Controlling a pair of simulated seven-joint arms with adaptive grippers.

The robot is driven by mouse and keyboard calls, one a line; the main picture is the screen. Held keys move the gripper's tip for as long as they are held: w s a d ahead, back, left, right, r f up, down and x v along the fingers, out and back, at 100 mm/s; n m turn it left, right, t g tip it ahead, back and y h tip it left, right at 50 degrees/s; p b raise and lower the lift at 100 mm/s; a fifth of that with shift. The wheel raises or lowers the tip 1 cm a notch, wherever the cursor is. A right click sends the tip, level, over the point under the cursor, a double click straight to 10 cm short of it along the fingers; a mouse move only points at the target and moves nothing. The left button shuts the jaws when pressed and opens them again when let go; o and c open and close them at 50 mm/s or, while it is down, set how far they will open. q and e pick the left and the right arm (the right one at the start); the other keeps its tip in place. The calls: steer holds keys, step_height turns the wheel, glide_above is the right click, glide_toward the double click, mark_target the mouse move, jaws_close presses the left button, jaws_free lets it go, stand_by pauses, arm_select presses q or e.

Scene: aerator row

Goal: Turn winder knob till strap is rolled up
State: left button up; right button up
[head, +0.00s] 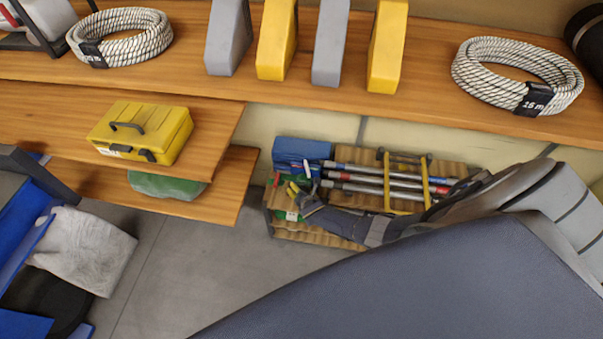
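I cannot make out a winder knob or a strap in the head view. What looks like my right arm comes in from the right and reaches down to a slatted wooden crate (345,237). Its end, my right gripper (301,194), is small and dark among green, yellow and white parts at the crate's left end. I cannot tell whether its fingers are open or shut, or whether they touch anything. My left gripper is not in view. A large blue-grey panel (430,285) hides the lower right.
The crate holds a blue box (303,150), several grey bars (352,178) and a yellow frame (425,180). Shelves above carry coiled ropes (120,40) (517,75), grey and yellow wedges (276,42) and a yellow case (141,131). A grey cloth (82,250) lies left. Bare floor (195,262) is between.

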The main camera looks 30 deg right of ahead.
steer(key=v, duration=1.2)
stand_by(0.5)
